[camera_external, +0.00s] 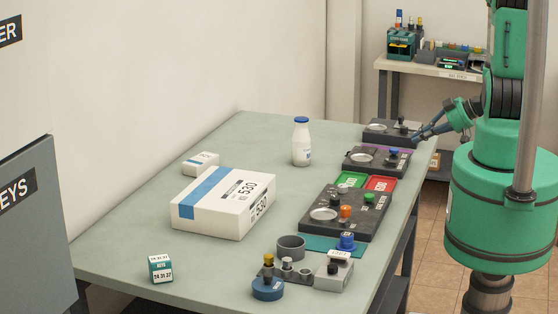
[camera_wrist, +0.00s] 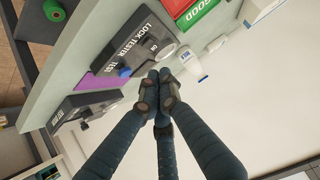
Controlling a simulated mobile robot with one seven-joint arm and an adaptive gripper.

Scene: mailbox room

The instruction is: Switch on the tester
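The lock tester (camera_external: 370,167) is a dark box with a round silver part and a blue knob (camera_external: 393,152) on its top, near the table's right edge. In the wrist view its dark panel (camera_wrist: 112,56) reads LOCK TESTER, TEST and ON, and the blue knob (camera_wrist: 125,72) shows at its lower edge. My gripper (camera_external: 415,138) is at the table's right edge, beyond and to the right of the tester. In the wrist view the fingertips of my gripper (camera_wrist: 160,82) are drawn together, with nothing seen between them. I cannot tell the switch's setting.
Another dark device (camera_external: 380,133) stands behind the tester, close to my gripper. A purple mat (camera_wrist: 96,82) lies between the two. A white bottle (camera_external: 301,145) with a blue cap stands to the left. Green (camera_external: 350,180) and red (camera_external: 381,184) trays lie in front.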

